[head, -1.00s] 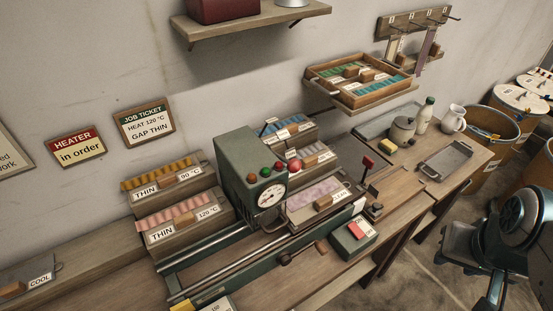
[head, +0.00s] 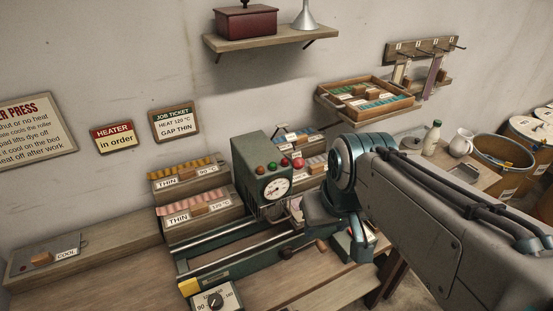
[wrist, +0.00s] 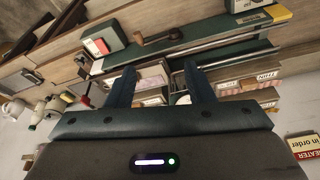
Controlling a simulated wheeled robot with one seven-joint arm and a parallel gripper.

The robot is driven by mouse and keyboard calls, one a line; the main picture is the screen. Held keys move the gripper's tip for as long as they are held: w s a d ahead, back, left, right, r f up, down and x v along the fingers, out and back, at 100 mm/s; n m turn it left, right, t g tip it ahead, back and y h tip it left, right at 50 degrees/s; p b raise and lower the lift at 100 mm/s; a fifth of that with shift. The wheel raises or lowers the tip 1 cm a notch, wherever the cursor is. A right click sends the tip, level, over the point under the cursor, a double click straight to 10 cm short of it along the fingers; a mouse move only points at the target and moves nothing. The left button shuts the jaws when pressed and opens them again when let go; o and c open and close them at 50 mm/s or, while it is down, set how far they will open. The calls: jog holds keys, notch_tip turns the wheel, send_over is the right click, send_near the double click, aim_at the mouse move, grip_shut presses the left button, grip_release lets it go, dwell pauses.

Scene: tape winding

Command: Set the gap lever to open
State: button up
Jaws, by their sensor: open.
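The green press (head: 262,180) with a round gauge (head: 277,187) stands on the bench in the head view. A red ball knob (head: 298,163) sits by its upper right; I cannot tell whether it belongs to the gap lever. A crank with a wooden handle (head: 291,253) is at the front of the bed and shows in the wrist view (wrist: 160,38). The upright red-topped lever seen earlier right of the press is hidden behind my arm. My gripper (wrist: 160,70) is open and empty above the press bed, its fingers apart. No lever shows between them.
A small box with a red pad (wrist: 98,46) is near the crank. A dial box (head: 215,301) stands at the bed's front left. Labelled THIN trays (head: 203,218) are left of the press. A shelf (head: 270,37) and a tray of samples (head: 368,100) are above and behind.

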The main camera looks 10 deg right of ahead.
jog(key=w+d+r+n+y+b, duration=0.2)
jog(key=w+r+n+b, duration=0.3)
jog(key=w, duration=0.5)
jog(key=n+g+y+b, duration=0.1)
jog(key=n+y+b, duration=0.1)
jog(key=n, duration=0.5)
send_near(302, 160)
jog(key=x, duration=0.9)
jog(key=shift+a+f, duration=0.15)
jog(key=shift+f, duration=0.2)
grip_shut()
